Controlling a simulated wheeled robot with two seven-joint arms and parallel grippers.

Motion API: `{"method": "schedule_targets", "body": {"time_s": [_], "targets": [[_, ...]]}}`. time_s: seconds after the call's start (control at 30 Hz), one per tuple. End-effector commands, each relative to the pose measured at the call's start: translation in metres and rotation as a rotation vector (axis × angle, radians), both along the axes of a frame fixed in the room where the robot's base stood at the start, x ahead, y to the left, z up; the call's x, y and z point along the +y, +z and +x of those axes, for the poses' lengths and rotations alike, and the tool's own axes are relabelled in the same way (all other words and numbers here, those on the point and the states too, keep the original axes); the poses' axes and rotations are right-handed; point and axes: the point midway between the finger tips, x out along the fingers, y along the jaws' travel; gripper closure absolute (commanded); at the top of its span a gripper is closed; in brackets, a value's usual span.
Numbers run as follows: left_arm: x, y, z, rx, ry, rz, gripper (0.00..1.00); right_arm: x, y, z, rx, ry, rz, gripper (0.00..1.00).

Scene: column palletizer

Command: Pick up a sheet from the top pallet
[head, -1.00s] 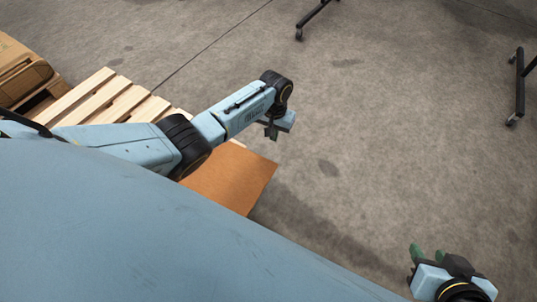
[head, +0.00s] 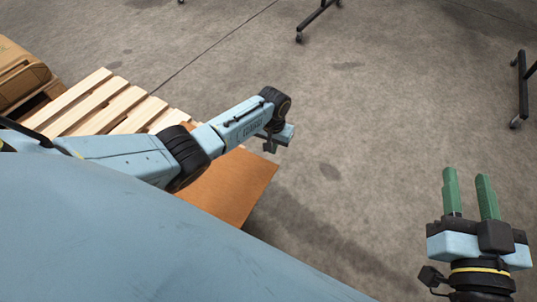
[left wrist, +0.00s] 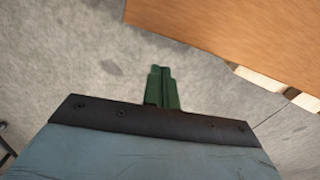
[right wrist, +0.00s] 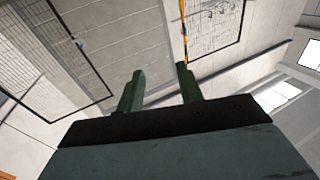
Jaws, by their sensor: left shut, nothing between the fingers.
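A brown sheet (head: 232,188) lies on a wooden pallet (head: 97,97) at the left in the head view, partly hidden by my left arm. The sheet's edge also shows at the upper right in the left wrist view (left wrist: 240,35). My left gripper (head: 270,147) hangs just beyond the sheet's far edge, over the floor. It is shut and empty, its green fingers together in the left wrist view (left wrist: 161,88). My right gripper (head: 469,190) is at the right, away from the pallet, its green fingers apart with nothing between them. It also shows open in the right wrist view (right wrist: 160,87).
A cardboard box (head: 20,75) sits at the far left. Black wheeled stands (head: 318,18) (head: 521,90) are on the floor at the top and right. Bare concrete floor (head: 380,130) lies between the grippers. My blue body hides the lower left.

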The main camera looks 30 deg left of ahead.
Motion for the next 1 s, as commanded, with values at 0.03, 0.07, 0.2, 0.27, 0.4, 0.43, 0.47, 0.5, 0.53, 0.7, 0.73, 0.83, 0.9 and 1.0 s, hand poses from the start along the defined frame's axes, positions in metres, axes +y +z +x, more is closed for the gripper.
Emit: {"method": "schedule_targets", "body": {"time_s": [0.03, 0.07, 0.2, 0.27, 0.4, 0.43, 0.47, 0.5, 0.53, 0.7, 0.73, 0.83, 0.9, 1.0], "targets": [[0.0, 0.001, -0.006, 0.0, -0.001, 0.001, 1.0, -0.001, -0.002, 0.0, 0.022, -0.002, -0.007, 0.64], [0.0, 0.001, -0.009, 0.0, -0.002, 0.001, 1.0, -0.001, -0.004, 0.0, 0.035, -0.003, -0.012, 0.64], [-0.001, 0.001, -0.02, -0.001, -0.001, 0.0, 1.0, -0.002, -0.008, 0.0, 0.056, -0.004, -0.018, 0.64], [-0.001, 0.001, -0.024, 0.0, -0.001, 0.001, 1.0, -0.002, -0.009, 0.0, 0.059, -0.005, -0.019, 0.64], [-0.002, 0.002, -0.029, 0.0, 0.0, 0.001, 1.0, -0.002, -0.01, 0.0, 0.064, -0.005, -0.02, 0.64], [-0.002, 0.002, -0.03, -0.001, 0.0, 0.001, 1.0, -0.002, -0.01, 0.0, 0.065, -0.005, -0.021, 0.64], [-0.002, 0.002, -0.03, 0.0, 0.0, 0.001, 1.0, -0.002, -0.01, 0.0, 0.065, -0.005, -0.021, 0.64], [-0.002, 0.002, -0.031, 0.0, 0.001, 0.001, 1.0, -0.002, -0.01, 0.0, 0.065, -0.005, -0.021, 0.64], [-0.002, 0.001, -0.031, 0.0, 0.001, 0.001, 1.0, -0.002, -0.01, 0.0, 0.066, -0.005, -0.021, 0.64], [-0.002, 0.001, -0.031, 0.0, 0.001, 0.001, 1.0, -0.002, -0.01, 0.0, 0.066, -0.005, -0.021, 0.64], [-0.002, 0.001, -0.031, 0.0, 0.0, 0.001, 1.0, -0.002, -0.01, 0.0, 0.066, -0.005, -0.021, 0.64], [-0.002, 0.002, -0.031, 0.0, 0.0, 0.001, 1.0, -0.003, -0.011, 0.0, 0.07, -0.005, -0.022, 0.64], [-0.004, 0.002, -0.032, 0.001, -0.004, 0.001, 1.0, -0.003, -0.014, 0.0, 0.092, -0.007, -0.029, 0.64], [-0.01, 0.003, -0.033, 0.001, -0.014, 0.001, 1.0, -0.006, -0.026, -0.001, 0.167, -0.013, -0.051, 0.64]]}}
